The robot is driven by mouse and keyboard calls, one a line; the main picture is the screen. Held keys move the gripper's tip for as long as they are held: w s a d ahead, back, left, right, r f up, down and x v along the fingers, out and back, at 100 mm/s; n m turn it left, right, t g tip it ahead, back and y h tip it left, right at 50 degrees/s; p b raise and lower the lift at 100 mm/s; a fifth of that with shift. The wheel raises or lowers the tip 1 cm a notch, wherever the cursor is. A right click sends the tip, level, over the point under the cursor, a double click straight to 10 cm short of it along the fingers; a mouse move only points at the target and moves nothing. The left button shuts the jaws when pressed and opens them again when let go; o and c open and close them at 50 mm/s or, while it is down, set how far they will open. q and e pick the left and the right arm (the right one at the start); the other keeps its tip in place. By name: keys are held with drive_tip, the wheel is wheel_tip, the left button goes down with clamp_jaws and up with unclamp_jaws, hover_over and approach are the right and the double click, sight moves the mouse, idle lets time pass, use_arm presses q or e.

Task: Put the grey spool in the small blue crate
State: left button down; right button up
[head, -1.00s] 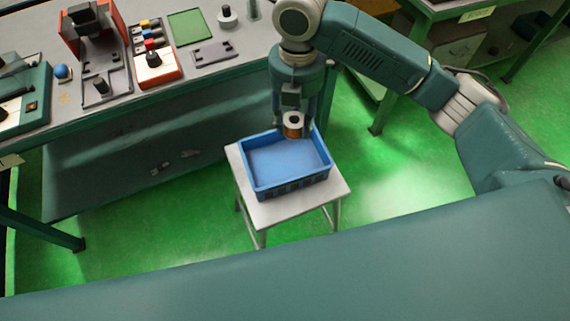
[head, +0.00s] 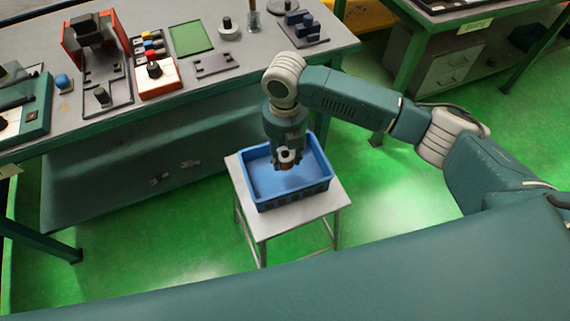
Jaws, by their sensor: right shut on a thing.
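The grey spool (head: 288,156), with a copper-coloured winding under its pale rim, is in my right gripper (head: 286,164). The right gripper is shut on it and points down, within the outline of the small blue crate (head: 262,187). The spool is over or inside the back half of the crate; whether it touches the floor of the crate I cannot tell. The crate is open at the top and otherwise looks empty. My left gripper is not in view.
The crate stands on a small light-grey stool (head: 300,221). Behind it is a long workbench (head: 215,83) with an orange-and-white button box (head: 158,80), a green mat (head: 191,34) and a dark block fixture (head: 303,28). Green floor is clear around the stool.

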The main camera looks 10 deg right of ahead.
sight(285, 173)
drive_tip(key=shift+f, duration=2.85)
drive_tip(key=shift+f, duration=0.1)
drive_tip(key=o, duration=1.1)
drive_tip(key=shift+o, duration=0.2)
wheel_tip(285, 173, up, 12)
drive_tip(key=shift+s, duration=0.15)
